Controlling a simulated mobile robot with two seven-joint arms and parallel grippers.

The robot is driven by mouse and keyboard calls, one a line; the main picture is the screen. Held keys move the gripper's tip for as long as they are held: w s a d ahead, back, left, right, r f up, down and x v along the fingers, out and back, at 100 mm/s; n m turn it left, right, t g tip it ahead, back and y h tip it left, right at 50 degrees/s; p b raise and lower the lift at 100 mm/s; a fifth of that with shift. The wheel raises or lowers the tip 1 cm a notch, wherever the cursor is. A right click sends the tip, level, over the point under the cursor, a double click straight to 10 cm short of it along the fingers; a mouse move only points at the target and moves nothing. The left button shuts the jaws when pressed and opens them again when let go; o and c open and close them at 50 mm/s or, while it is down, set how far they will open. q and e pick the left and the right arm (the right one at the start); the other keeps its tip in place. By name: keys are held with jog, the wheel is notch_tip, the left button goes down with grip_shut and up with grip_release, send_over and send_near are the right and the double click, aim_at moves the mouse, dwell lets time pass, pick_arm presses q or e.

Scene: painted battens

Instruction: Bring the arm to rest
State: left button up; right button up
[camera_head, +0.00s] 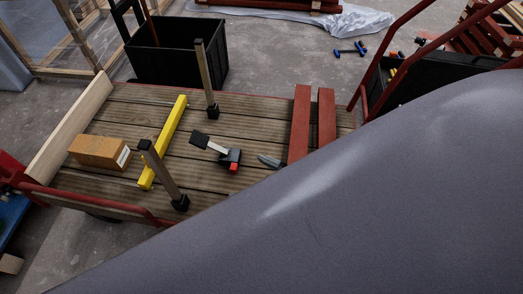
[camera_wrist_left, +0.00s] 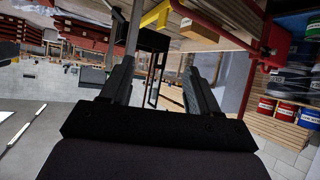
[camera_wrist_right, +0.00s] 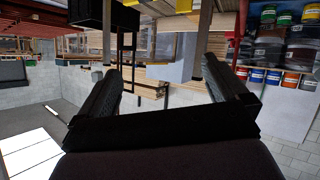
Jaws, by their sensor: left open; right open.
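The task names no object besides my arm. A large grey surface, likely a link of my own arm, fills the lower right of the head view. A dark pointed tip, likely of my right gripper (camera_head: 269,161), shows at its edge over the deck. The right wrist view shows my right gripper (camera_wrist_right: 162,82) with its fingers wide apart and nothing between them. In the left wrist view my left gripper (camera_wrist_left: 160,78) is also open and empty. I cannot make out the left gripper in the head view.
A slatted wooden cart deck (camera_head: 120,118) carries a yellow batten (camera_head: 164,140), two red battens (camera_head: 300,122), a cardboard box (camera_head: 99,152) and upright posts (camera_head: 207,80). A mallet-like tool (camera_head: 200,140) lies mid-deck. A black bin (camera_head: 177,55) stands behind; red rails (camera_head: 95,205) edge the cart.

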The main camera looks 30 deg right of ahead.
jog(key=s+f+m, duration=0.1)
jog(key=s+m+g, duration=0.1)
jog(key=m, duration=0.1)
jog(key=shift+s+d+f+g, duration=0.15)
jog(key=shift+s+f+g, duration=0.15)
jog(key=shift+f, duration=0.1)
pick_arm(q)
jog(key=s+a+r+p, duration=0.1)
jog(key=a+r+p, duration=0.1)
jog(key=r+p, duration=0.5)
jog(key=s+a+r+y+p, duration=0.1)
jog(key=r+p, duration=0.6)
jog(key=p, duration=0.8)
jog(key=shift+s+a+r+n+g, duration=0.25)
jog(key=shift+a+r+n+g, duration=0.1)
jog(key=shift+a, duration=0.2)
pick_arm(e)
jog(key=s+d+r, duration=0.1)
jog(key=d+r, duration=0.1)
jog(key=r, duration=0.5)
jog(key=s+d+r+h, duration=0.1)
jog(key=d+r, duration=0.1)
jog(key=r, duration=0.5)
jog(key=shift+s+r+m+g, duration=0.25)
jog(key=shift+r+m+g, duration=0.05)
jog(key=shift+r+m, duration=0.1)
jog(key=shift+f, duration=0.1)
